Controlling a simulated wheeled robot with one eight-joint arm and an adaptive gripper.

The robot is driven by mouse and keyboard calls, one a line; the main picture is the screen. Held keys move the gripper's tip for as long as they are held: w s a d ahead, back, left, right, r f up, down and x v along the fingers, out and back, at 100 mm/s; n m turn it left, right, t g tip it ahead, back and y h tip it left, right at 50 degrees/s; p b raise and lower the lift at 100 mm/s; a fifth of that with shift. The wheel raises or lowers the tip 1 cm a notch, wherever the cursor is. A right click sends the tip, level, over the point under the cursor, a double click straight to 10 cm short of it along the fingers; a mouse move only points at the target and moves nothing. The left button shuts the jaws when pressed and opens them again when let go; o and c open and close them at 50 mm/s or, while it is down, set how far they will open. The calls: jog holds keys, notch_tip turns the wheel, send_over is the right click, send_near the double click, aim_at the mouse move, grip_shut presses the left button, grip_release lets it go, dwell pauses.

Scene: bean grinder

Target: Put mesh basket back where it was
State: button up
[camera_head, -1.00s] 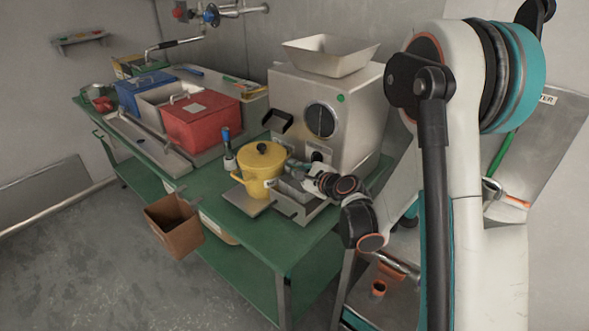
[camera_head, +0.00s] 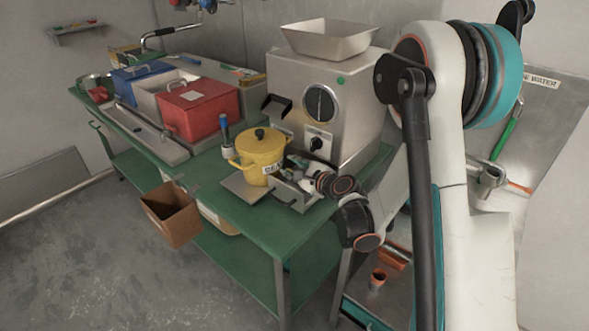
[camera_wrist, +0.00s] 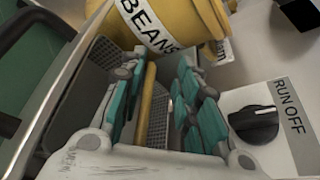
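The mesh basket (camera_wrist: 160,122) shows in the wrist view as grey mesh walls around and behind my fingers. A yellow-tan bar (camera_wrist: 147,100), which looks like its handle, runs between the fingers. My gripper (camera_wrist: 158,95) has its teal finger pads apart. The bar is close to the left finger, with a gap to the right one. In the head view my gripper (camera_head: 300,168) is low in front of the grinder (camera_head: 325,100), beside the yellow beans pot (camera_head: 262,155). The basket is mostly hidden there by the gripper.
The grinder's run/off knob (camera_wrist: 255,124) is close on the right. Red (camera_head: 200,112) and blue (camera_head: 140,84) boxes stand farther left. A brown bin (camera_head: 172,218) hangs at the table's front edge.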

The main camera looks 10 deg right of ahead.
jog(key=v, duration=1.2)
dwell(0.7)
